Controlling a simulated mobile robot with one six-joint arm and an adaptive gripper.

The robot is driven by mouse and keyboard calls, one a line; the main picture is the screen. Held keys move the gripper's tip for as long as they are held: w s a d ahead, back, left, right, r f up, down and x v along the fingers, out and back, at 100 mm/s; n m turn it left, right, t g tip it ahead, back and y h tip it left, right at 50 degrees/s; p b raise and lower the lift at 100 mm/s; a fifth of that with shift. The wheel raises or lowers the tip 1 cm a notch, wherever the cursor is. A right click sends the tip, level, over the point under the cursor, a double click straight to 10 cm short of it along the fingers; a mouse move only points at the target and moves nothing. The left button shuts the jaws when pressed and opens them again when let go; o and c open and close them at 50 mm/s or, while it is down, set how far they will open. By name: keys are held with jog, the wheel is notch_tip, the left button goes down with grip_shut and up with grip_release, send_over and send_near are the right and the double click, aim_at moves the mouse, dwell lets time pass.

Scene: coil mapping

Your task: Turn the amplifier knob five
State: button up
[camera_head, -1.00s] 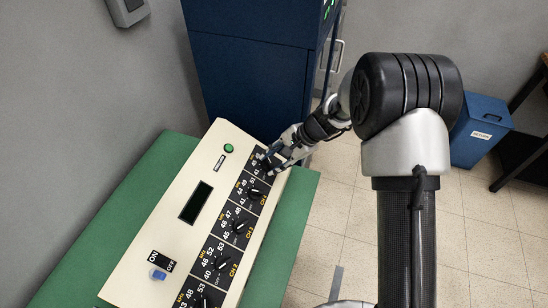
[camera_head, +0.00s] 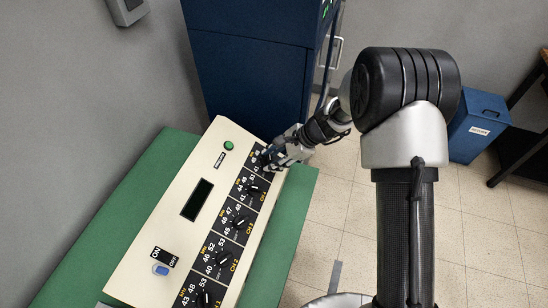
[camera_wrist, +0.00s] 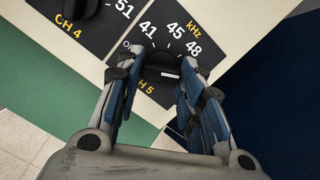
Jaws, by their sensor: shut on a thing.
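The amplifier (camera_head: 165,215) is a long cream box with a row of black knob panels along its right side. Knob five is a dark round knob (camera_wrist: 160,66) on the panel marked CH 5, with 41, 45, 48 and kHz around it. My gripper (camera_wrist: 157,74) has one finger on each side of this knob and is shut on it. Its pointer is hard to make out. In the head view my gripper (camera_head: 268,160) covers the farthest panel, so knob five is mostly hidden there.
The knob for CH 4 (camera_head: 254,188) and several more knobs follow toward the front. A green button (camera_head: 229,146), dark display (camera_head: 197,200) and blue switch (camera_head: 160,270) are on the panel. A green table (camera_head: 130,193) bears it. A dark blue cabinet (camera_head: 250,75) stands close behind.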

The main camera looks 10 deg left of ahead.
jog(key=o, duration=1.1)
jog(key=shift+c, duration=0.2)
jog(key=v, duration=1.2)
